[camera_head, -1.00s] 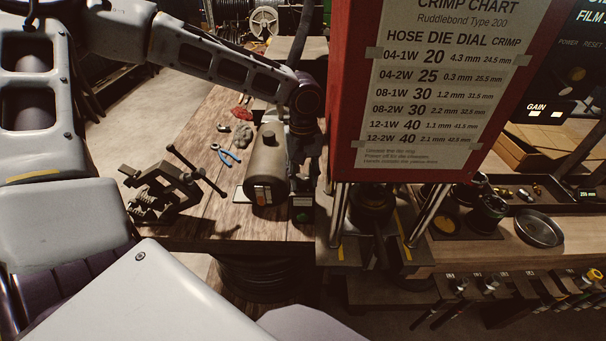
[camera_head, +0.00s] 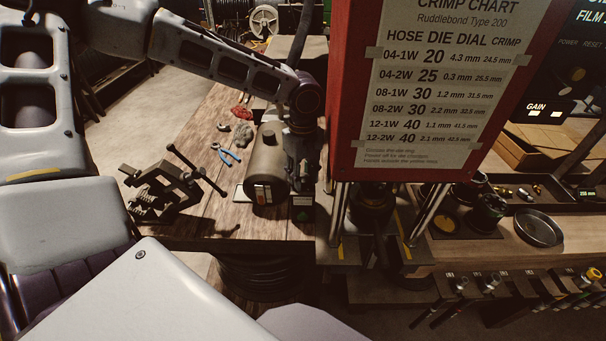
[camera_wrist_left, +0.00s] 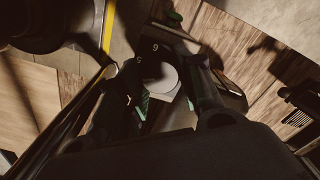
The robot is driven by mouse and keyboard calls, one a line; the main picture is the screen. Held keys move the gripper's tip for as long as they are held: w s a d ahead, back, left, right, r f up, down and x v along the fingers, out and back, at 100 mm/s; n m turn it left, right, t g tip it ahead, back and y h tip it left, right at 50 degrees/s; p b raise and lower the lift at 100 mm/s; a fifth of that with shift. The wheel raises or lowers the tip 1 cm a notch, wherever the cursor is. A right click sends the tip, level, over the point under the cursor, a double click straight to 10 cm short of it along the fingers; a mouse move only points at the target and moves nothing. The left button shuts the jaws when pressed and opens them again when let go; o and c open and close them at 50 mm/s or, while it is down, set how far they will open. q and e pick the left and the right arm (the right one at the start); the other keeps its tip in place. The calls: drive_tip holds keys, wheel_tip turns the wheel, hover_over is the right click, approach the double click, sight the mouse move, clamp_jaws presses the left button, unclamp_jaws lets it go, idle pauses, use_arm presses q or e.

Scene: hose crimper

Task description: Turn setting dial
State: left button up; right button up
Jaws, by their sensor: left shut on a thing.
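A round pale knob, which looks like the setting dial (camera_wrist_left: 160,78), sits between the dark fingers of my left gripper (camera_wrist_left: 168,68) in the left wrist view. The gripper is shut on it. In the head view my left gripper (camera_head: 302,178) points down beside a brown cylindrical tank, over a small dark box (camera_head: 303,208) with a green mark. The dial is hidden there behind the gripper. My right gripper is not in view.
A red press frame with a crimp chart (camera_head: 445,85) stands just right of my left arm. The tank (camera_head: 266,165) is close on the left. A vise (camera_head: 165,188) and blue pliers (camera_head: 226,154) lie farther left. A round metal dish (camera_head: 538,228) is at right.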

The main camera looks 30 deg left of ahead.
sight(303, 178)
use_arm(q)
drive_tip(key=o, duration=1)
drive_tip(key=shift+o, duration=0.2)
drive_tip(key=shift+r, duration=0.2)
wheel_tip(303, 178, up, 12)
drive_tip(key=shift+f, duration=0.15)
drive_tip(key=shift+s+f, duration=0.1)
idle(0.6)
